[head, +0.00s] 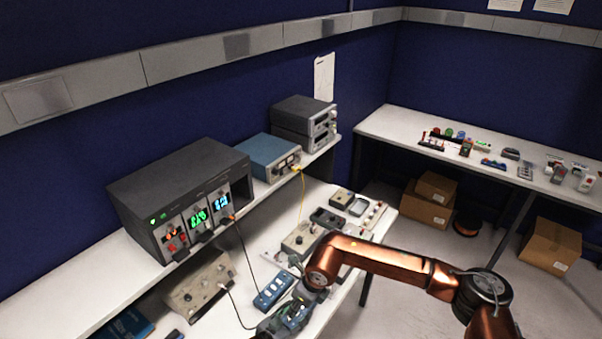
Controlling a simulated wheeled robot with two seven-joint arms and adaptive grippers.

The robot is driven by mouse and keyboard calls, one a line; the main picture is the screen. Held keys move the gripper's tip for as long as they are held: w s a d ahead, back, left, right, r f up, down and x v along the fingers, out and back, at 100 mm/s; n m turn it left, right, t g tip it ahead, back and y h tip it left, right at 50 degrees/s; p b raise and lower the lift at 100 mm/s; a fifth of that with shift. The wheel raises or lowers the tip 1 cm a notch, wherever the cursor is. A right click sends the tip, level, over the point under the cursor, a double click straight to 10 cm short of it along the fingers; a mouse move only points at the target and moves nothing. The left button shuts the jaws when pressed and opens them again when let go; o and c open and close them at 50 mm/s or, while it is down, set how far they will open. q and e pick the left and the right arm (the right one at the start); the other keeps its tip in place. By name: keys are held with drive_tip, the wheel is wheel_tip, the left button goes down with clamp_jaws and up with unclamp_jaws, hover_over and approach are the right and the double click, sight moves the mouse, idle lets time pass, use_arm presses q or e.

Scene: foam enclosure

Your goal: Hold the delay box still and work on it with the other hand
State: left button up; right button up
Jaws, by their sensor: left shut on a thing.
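My left gripper (285,318) is at the bottom centre, low over the white bench, at the end of the copper arm. It is shut on a small blue item (296,313), mostly hidden by the fingers. Just left of it lies a blue box with pale switches (273,290). A beige box with knobs (200,286) sits farther left with a dark cable near it. Another pale knobbed box (303,238) stands behind the gripper. I cannot tell which of these is the delay box. My right gripper is not in view.
A rack instrument with lit displays (185,200), a blue unit (270,157) and stacked grey units (304,122) stand on the shelf. Small boxes (341,198) crowd the bench's back right. A side table (470,150) holds small parts; cartons (430,205) lie on the floor.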

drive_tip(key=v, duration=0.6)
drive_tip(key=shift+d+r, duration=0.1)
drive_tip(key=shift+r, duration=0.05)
use_arm(q)
drive_tip(key=o, duration=1.7)
drive_tip(key=shift+c, duration=0.2)
